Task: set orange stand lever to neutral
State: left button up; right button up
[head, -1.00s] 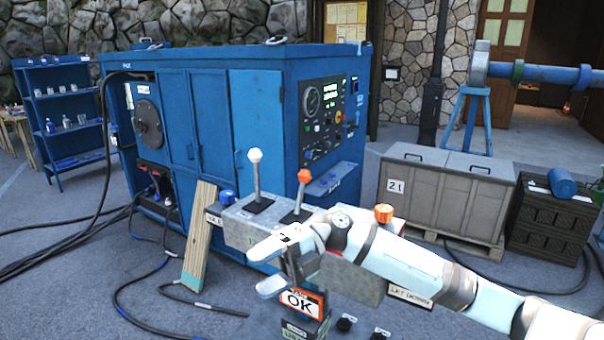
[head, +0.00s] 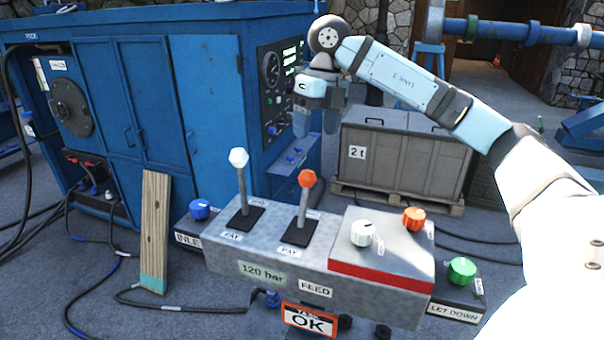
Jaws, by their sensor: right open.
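My right gripper (head: 318,128) hangs above and behind the orange lever in the picture, fingers pointing down, open and apart from the lever. Its fingers overlap the blue cabinet and the grey crate. My left gripper is out of view.
A wooden plank (head: 154,230) leans at left. A blue cabinet (head: 215,90) and a grey crate (head: 408,160) stand behind.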

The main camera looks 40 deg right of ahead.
aim_at(309, 170)
jog(key=f, duration=0.3)
jog(key=a+f+p, duration=0.1)
jog(key=f, duration=0.2)
jog(key=f+p, duration=0.1)
jog(key=f, duration=0.3)
jog(key=shift+w+a, duration=0.2)
jog(key=shift+a, duration=0.1)
jog(key=shift+a+f, duration=0.15)
jog(key=shift+f, duration=0.85)
